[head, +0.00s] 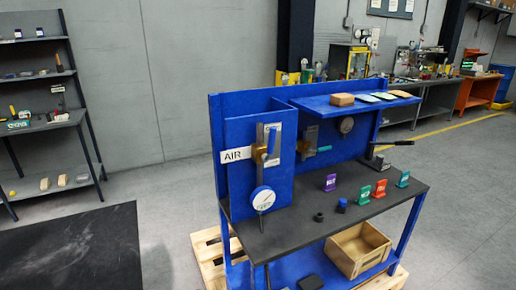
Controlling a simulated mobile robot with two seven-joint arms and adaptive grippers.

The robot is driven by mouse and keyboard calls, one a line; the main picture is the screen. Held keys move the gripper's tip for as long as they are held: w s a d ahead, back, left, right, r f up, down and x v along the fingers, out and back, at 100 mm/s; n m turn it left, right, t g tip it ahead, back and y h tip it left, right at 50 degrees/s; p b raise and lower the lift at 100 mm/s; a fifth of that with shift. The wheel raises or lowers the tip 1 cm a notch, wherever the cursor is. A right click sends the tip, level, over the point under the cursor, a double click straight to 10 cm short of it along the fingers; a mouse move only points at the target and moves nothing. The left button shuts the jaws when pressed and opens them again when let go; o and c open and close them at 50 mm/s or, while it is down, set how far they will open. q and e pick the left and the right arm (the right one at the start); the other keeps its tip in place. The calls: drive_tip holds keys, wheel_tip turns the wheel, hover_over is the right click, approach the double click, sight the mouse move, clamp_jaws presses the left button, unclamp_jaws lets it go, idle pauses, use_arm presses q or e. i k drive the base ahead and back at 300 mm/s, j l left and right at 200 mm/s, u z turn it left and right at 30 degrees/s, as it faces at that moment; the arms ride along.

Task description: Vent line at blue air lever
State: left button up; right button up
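The blue air lever (271,141) sits on a brass valve (258,154) mounted on a grey vertical plate. The lever stands roughly upright along the plate. A white sign reading AIR (236,154) is fixed just left of the valve on the blue panel (238,185). A round white gauge (263,198) is below the valve, in front of the panel; its reading is too small to make out. Neither of my grippers shows in the head view.
The dark bench top (300,233) carries colored tags (380,188) and small black parts (319,217). A wooden crate (345,262) is underneath.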

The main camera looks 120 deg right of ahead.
sight(266, 158)
drive_tip(key=z, duration=4.1)
